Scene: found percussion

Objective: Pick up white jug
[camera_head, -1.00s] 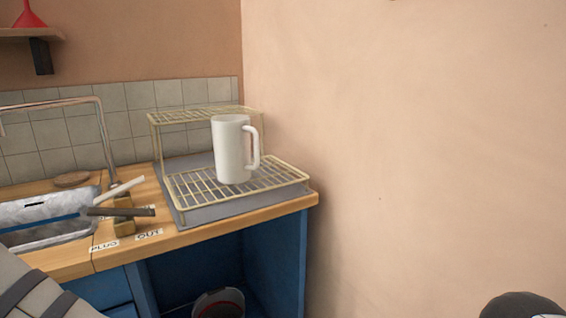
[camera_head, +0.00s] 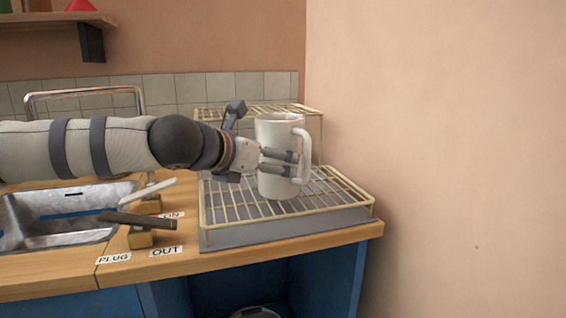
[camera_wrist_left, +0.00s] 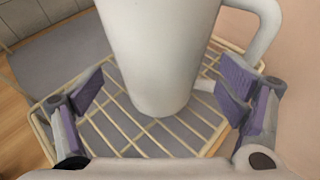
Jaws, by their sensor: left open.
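The white jug (camera_head: 279,133) stands upright on the lower shelf of the wire dish rack (camera_head: 350,194), its handle to the right. My left gripper (camera_head: 283,162) reaches in from the left and its fingers show in front of the jug's lower half. In the left wrist view the jug (camera_wrist_left: 158,55) stands just ahead of the open fingers (camera_wrist_left: 160,88), one on each side of it. The jug's handle (camera_wrist_left: 262,22) is at the upper right there. I see no grip on the jug. The jug's top is cut off in the wrist view. My right gripper is not in view.
A sink (camera_head: 60,212) with levers (camera_head: 140,218) and a tap lies to the left on the wooden counter (camera_head: 200,263). A bare wall (camera_head: 440,150) stands close on the right. A shelf (camera_head: 50,21) hangs at the upper left.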

